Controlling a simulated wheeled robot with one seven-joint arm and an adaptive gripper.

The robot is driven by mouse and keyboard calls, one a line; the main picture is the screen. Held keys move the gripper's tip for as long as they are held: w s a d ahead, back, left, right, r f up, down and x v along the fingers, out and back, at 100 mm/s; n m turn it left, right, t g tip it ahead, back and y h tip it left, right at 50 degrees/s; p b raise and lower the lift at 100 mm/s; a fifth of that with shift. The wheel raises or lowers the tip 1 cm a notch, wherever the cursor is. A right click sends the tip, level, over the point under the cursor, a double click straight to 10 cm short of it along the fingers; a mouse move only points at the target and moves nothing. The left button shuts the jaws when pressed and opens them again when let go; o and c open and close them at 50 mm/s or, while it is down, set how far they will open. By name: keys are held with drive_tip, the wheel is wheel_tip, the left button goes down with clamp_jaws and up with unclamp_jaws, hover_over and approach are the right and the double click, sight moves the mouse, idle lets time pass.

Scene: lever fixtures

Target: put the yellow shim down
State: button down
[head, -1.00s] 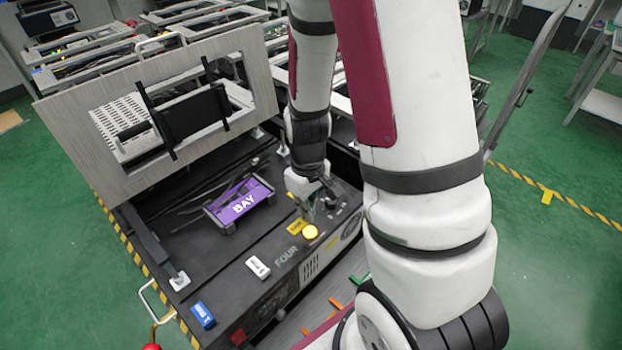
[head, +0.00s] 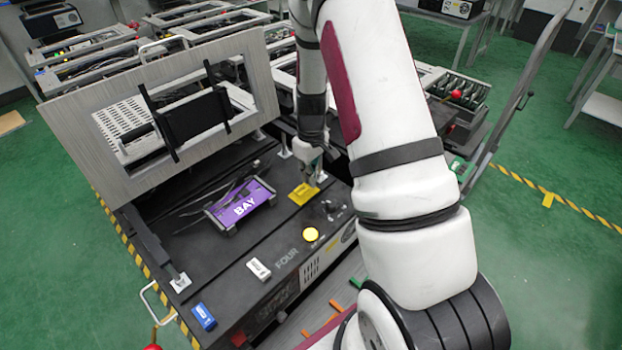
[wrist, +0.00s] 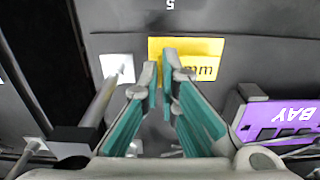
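The yellow shim (head: 303,194) is a flat yellow plate over the black deck, behind the round yellow button. In the wrist view the shim (wrist: 205,48) shows dark lettering, partly hidden by the fingertips. My gripper (head: 314,178) is at its right edge in the head view. In the wrist view my gripper (wrist: 160,80) has its fingers nearly together, with a narrow gap, at the shim's near side. It appears shut on the shim. I cannot tell whether the shim touches the deck.
A purple BAY display (head: 240,204) stands left of the shim, and also shows in the wrist view (wrist: 280,118). A yellow button (head: 311,234), a white block (head: 258,268) and a blue block (head: 203,316) sit along the front. A grey framed panel (head: 110,165) rises behind. A metal post (wrist: 100,103) stands beside the gripper.

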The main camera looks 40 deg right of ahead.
drive_tip(key=shift+f, duration=0.8)
drive_tip(key=c, duration=2.1)
unclamp_jaws()
drive_tip(key=shift+f, duration=0.15)
